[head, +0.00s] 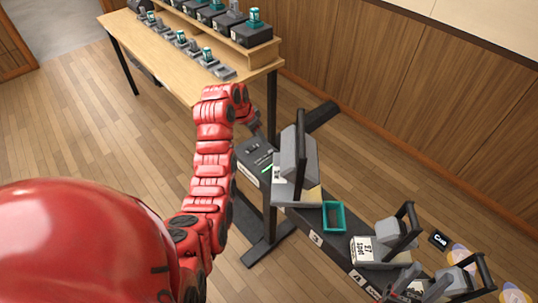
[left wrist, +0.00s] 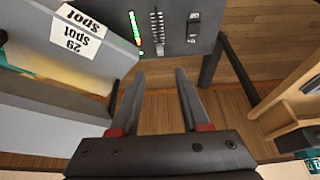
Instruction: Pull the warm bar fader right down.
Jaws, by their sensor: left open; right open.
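A dark control box (head: 258,160) with a lit green strip stands on a dark stand in the head view. In the left wrist view its panel (left wrist: 175,40) shows a green-to-red light bar, a slotted scale (left wrist: 157,33) and a small slider (left wrist: 193,27). The labels are too small to tell which is the warm bar fader. My left gripper (left wrist: 160,72) is open and empty, its fingertips just short of the panel's near edge. In the head view it (head: 254,130) is partly hidden behind my arm. My right gripper (head: 402,287) is open at the bottom right.
A grey lamp (head: 306,148) labelled "spot" stands close beside the control box. A teal tray (head: 333,217) and more lamps (head: 376,246) line the dark bar. A wooden table (head: 150,58) with small stands is at the back left.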

